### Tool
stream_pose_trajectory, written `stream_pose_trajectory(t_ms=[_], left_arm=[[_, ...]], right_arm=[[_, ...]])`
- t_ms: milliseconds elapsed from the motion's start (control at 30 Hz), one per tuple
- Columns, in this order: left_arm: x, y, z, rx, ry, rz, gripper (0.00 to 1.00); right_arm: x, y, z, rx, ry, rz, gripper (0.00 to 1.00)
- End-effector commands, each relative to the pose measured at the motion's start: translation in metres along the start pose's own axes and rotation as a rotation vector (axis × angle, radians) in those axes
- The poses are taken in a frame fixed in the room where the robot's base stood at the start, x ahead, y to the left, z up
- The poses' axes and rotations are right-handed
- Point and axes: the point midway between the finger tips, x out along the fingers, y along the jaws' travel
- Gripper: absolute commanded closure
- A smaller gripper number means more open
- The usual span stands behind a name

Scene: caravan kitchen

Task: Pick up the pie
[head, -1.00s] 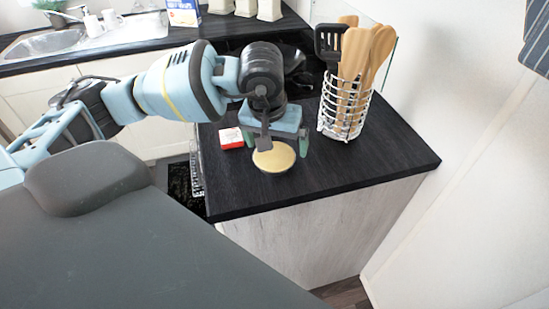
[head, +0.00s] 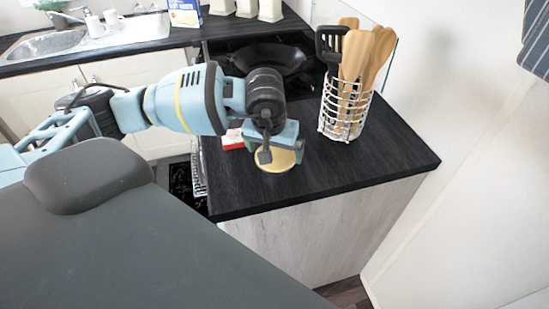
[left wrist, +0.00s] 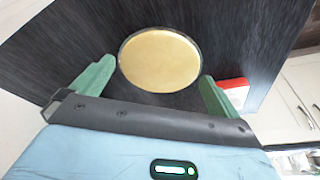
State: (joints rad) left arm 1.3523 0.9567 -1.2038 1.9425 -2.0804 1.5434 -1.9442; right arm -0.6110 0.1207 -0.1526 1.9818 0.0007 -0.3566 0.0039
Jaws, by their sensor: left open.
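The pie (head: 277,160) is a round, pale golden disc with a thin dark rim, lying on the black countertop (head: 345,178). In the head view my left gripper (head: 272,150) is over it and hides part of it. In the left wrist view the pie (left wrist: 160,59) lies just beyond and between the two green fingertips (left wrist: 153,80). The left gripper is open and empty, with a finger to either side of the pie's near edge. I cannot tell whether the fingers touch it. My right gripper is not in view.
A red and white box (head: 232,139) sits close to the left of the gripper; it also shows in the left wrist view (left wrist: 235,86). A white wire holder (head: 343,112) with wooden utensils stands to the right. A dark pan (head: 268,58) is behind.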

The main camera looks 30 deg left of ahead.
Motion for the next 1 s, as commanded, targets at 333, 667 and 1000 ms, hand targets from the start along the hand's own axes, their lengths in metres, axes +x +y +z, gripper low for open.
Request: stream_pose_trajectory(t_ms=[333, 667, 1000], left_arm=[[0.019, 0.000, 0.000, 0.000, 0.000, 0.001, 0.00], [0.019, 0.000, 0.000, 0.000, 0.000, 0.001, 0.31], [0.016, 0.000, -0.001, 0.000, 0.002, 0.002, 0.35]], right_arm=[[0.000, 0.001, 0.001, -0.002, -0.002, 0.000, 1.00], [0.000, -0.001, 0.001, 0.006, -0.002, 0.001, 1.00], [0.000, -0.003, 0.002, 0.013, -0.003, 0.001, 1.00]])
